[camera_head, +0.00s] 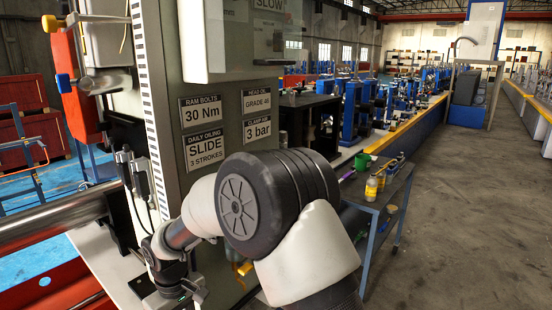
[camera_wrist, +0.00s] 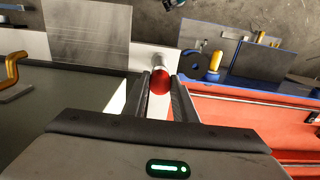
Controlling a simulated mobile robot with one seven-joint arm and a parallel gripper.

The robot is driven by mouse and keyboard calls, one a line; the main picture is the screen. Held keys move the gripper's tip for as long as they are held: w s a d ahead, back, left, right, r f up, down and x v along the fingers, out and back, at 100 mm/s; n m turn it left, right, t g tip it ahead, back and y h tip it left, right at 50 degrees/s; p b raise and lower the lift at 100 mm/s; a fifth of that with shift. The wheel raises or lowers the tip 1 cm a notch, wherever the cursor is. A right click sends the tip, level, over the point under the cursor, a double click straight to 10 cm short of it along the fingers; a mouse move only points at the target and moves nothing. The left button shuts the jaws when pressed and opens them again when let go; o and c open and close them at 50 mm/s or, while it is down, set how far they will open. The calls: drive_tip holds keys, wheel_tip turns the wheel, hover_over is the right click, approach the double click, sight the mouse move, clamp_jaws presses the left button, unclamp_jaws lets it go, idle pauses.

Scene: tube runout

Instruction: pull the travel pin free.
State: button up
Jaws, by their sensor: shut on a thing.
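The travel pin shows in the wrist view as a short rod with a red end (camera_wrist: 160,82) and a pale metal collar. My gripper (camera_wrist: 163,86) is shut on it, with one dark finger on each side of the red end. How far the pin sits in any hole is hidden. In the head view, my gripper's end is low at the left, beside the machine column (camera_head: 222,125), and my own arm hides part of that area. The pin cannot be made out there.
A red machine part (camera_wrist: 250,115) lies to the right in the wrist view, with a yellow-topped knob (camera_wrist: 214,66) beyond it. A bent orange handle (camera_wrist: 13,62) is at the left. In the head view, a cart (camera_head: 372,205) with bottles stands right of my arm.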

wheel_tip(320, 180, up, 14)
drive_tip(key=p, duration=0.9)
drive_tip(key=shift+r, duration=0.25)
idle(0.6)
drive_tip(key=shift+f, duration=0.1)
